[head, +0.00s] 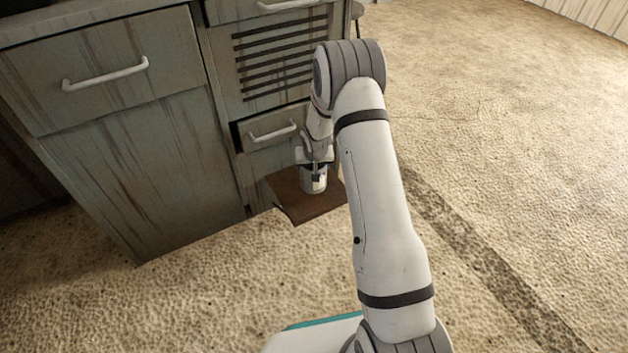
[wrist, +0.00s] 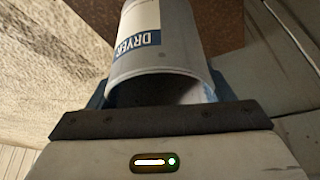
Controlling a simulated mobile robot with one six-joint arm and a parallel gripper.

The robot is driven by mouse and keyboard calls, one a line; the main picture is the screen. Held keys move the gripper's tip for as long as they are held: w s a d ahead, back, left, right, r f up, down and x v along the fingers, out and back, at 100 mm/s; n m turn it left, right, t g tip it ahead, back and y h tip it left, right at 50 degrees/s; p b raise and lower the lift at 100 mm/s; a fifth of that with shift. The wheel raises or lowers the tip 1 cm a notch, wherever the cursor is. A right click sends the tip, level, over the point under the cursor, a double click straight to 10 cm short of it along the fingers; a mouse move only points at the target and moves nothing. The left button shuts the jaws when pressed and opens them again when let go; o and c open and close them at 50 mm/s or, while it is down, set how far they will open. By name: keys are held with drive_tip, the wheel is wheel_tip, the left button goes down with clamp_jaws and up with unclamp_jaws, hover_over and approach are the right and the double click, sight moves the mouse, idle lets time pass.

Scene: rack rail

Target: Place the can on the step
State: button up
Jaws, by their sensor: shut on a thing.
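The can (head: 313,185) is pale grey, and its label shows dark blue with white letters in the wrist view (wrist: 148,40). My gripper (head: 315,174) is shut on the can, with a finger on each side of it in the wrist view (wrist: 160,92). The can looks upright over the step (head: 306,208), a brown board at the foot of the cabinet. The step also shows behind the can in the wrist view (wrist: 217,22). I cannot tell whether the can's base touches the step. My arm hides the step's right end.
The worn grey-green cabinet (head: 140,165) stands behind and left of the step. A small drawer (head: 272,128) with a white handle is slightly open just above the step, close to my wrist. The carpeted floor (head: 520,150) is clear to the right and in front.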

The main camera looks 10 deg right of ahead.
sight(309, 187)
drive_tip(key=shift+f+b, duration=1.15)
drive_tip(key=shift+f, duration=1.1)
drive_tip(key=shift+f, duration=0.15)
drive_tip(key=o, duration=1.1)
